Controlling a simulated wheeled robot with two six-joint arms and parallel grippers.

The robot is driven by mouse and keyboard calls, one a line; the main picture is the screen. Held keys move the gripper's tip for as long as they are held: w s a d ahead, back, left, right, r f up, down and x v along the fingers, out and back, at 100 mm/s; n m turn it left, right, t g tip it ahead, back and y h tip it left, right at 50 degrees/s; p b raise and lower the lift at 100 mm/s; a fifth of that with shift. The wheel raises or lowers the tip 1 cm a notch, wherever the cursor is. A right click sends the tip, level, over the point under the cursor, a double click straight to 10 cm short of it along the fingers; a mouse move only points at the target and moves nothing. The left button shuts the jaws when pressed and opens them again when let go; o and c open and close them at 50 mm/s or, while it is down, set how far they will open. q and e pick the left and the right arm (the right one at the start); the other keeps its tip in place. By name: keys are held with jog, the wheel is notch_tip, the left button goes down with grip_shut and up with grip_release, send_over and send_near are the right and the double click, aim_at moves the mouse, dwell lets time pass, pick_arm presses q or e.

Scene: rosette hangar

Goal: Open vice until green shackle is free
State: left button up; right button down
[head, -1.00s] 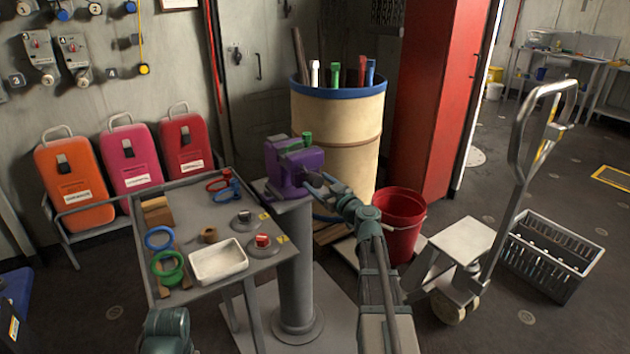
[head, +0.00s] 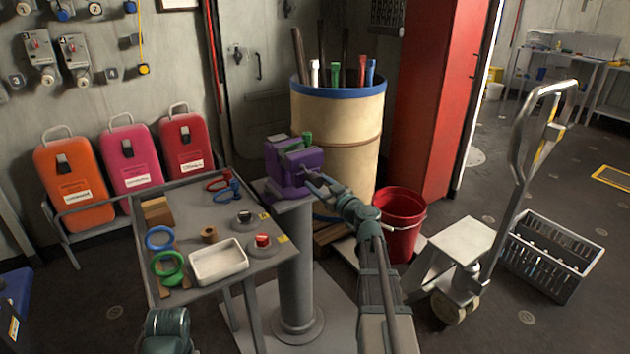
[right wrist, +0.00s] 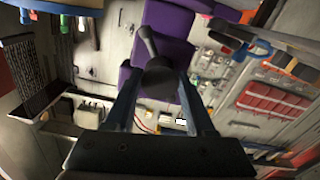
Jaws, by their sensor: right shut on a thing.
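The purple vice (head: 290,170) stands on a grey pedestal (head: 296,265) beside the work table. The green shackle (head: 307,138) shows at the top of the vice, between its jaws; its lower part is hidden. My right gripper (head: 316,185) is at the front of the vice. In the right wrist view, the fingers of my right gripper (right wrist: 160,100) are on either side of the dark vice handle (right wrist: 158,78) and shut on it, with the purple vice body (right wrist: 170,22) behind. Of my left arm only a part shows at the bottom; its gripper is out of view.
The grey table (head: 215,222) holds blue and green shackles, a white tray (head: 218,262) and small parts. A cream drum (head: 340,135) stands behind the vice and a red bucket (head: 400,228) to its right. A pallet truck (head: 465,250) and a grey crate (head: 550,255) are farther right.

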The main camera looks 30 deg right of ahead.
jog(key=n, duration=0.5)
jog(key=shift+c, duration=2.2)
grip_release()
jog(key=shift+s, duration=0.1)
jog(key=s, duration=0.7)
jog(key=shift+d, duration=0.3)
